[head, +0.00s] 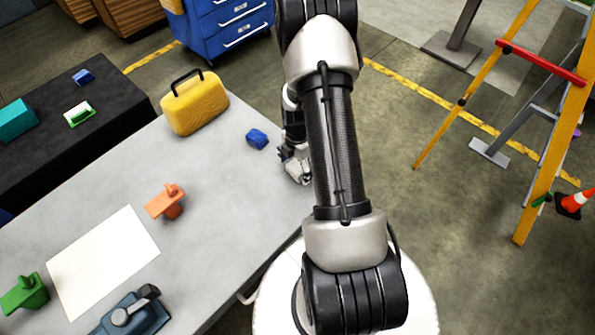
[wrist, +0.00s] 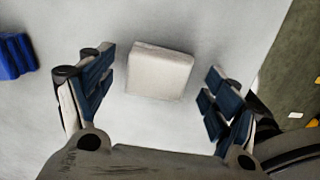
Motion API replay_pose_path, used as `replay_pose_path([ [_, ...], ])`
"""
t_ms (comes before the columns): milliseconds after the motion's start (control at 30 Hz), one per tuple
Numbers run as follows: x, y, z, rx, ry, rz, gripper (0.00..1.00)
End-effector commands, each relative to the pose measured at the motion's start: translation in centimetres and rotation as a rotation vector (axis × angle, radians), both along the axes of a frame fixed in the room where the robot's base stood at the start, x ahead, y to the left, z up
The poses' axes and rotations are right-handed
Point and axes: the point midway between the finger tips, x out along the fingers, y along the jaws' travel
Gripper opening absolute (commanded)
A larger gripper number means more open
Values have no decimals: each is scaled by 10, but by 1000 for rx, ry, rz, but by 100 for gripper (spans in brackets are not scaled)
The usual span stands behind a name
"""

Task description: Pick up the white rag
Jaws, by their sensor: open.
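The white rag (wrist: 160,72) shows in the wrist view as a folded, off-white square block lying on the grey table. It lies between and a little beyond the fingertips of my gripper (wrist: 162,88). The two dark blue finger pads are spread wide on either side and do not touch it. In the head view my gripper (head: 297,168) is over the right edge of the table, partly behind my arm. I cannot make out the rag there; my arm and gripper appear to hide it.
A blue crumpled item (head: 257,139) lies left of my gripper and also shows in the wrist view (wrist: 16,55). A yellow case (head: 195,103), an orange tool (head: 167,201) and a white sheet (head: 103,262) are on the grey table (head: 225,190). A yellow ladder (head: 484,85) stands right.

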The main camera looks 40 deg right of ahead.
Motion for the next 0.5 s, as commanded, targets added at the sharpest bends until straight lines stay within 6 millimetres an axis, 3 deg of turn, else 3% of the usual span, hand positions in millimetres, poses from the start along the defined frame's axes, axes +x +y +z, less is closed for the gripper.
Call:
replay_pose_path([
  [67,0,0,-9,0,1,0,82],
  [267,0,0,-9,-1,-1,0,82],
  [500,0,0,-8,0,-1,0,66],
])
